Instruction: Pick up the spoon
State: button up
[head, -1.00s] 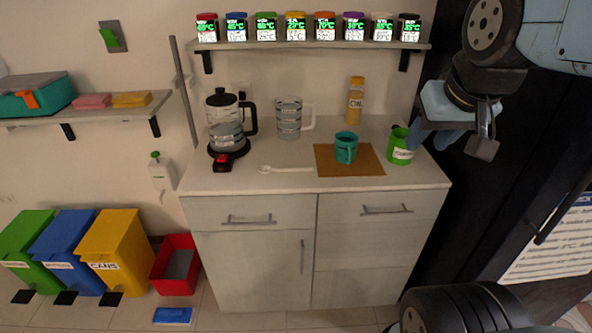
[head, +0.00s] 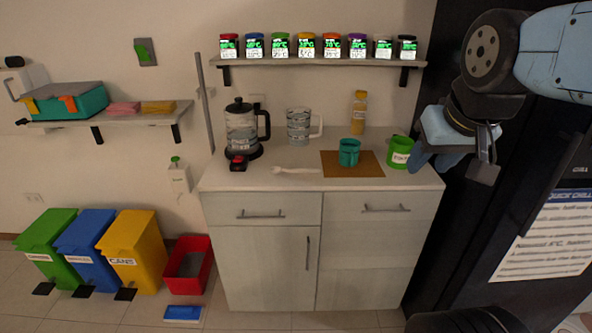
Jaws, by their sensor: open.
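A white spoon (head: 296,170) lies flat on the light counter (head: 245,181), between the kettle and the brown mat. Its bowl end points left. My gripper (head: 486,160) is at the right of the head view, in front of the dark fridge and right of the counter. It is well apart from the spoon. It is open, and I see nothing held in it.
A kettle (head: 240,132), a glass jug (head: 299,125) and an oil bottle (head: 359,112) stand at the back. A teal mug (head: 349,152) sits on a brown mat (head: 372,170). A green container (head: 399,151) stands right. Spice dispensers (head: 305,46) line the shelf above.

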aim_at(275, 169)
jog(key=u, duration=0.1)
jog(key=i, duration=0.95)
jog(key=z, duration=0.1)
